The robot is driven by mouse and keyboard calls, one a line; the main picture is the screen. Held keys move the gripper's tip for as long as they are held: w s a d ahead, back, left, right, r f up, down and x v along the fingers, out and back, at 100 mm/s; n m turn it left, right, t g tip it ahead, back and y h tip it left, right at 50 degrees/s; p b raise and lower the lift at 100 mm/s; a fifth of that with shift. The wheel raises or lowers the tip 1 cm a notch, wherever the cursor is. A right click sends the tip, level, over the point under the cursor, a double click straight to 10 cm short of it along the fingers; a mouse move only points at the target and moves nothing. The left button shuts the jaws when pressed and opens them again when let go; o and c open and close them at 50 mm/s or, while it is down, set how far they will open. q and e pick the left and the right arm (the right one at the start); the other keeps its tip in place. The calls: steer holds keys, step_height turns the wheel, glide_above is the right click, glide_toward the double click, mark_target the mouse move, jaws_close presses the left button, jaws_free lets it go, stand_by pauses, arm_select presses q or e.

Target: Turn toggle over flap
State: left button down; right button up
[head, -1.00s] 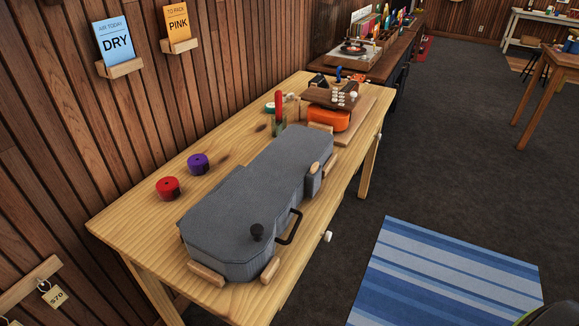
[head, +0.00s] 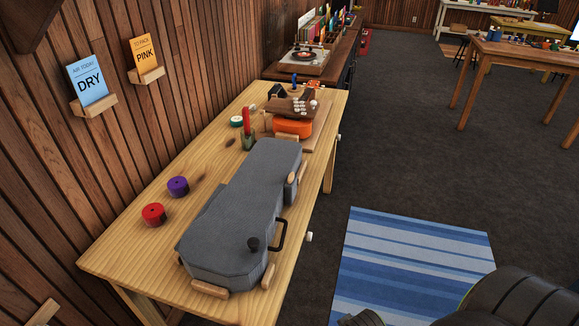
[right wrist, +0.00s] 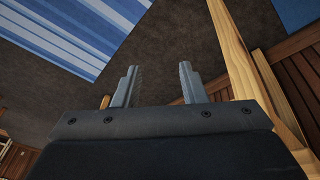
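A grey ukulele case (head: 243,222) lies closed on the wooden bench (head: 130,252). A small light-wood toggle (head: 291,178) shows on the case's right side, by a small grey flap; how the toggle is turned is too small to tell. My left gripper is not in view.
Red (head: 153,214) and purple (head: 178,186) rolls sit on the bench left of the case. An orange item (head: 292,127) and a bottle with a red top (head: 247,130) stand behind it. A striped blue rug (head: 410,265) lies on open floor to the right.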

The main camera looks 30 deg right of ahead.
steer(key=w+r+p, duration=0.2)
steer(key=w+r, duration=0.2)
steer(key=r, duration=0.6)
steer(key=m+h+p, duration=0.1)
steer(key=m+h, duration=0.1)
steer(key=m, duration=0.7)
glide_toward(291, 176)
steer(key=p+x, duration=0.1)
steer(key=x, duration=0.5)
steer(key=shift+w+d+f, duration=0.1)
steer(key=shift+w+f, duration=0.05)
steer(key=shift+f, duration=0.1)
steer(key=shift+x, duration=0.85)
steer(key=shift+c, duration=0.2)
jaws_close()
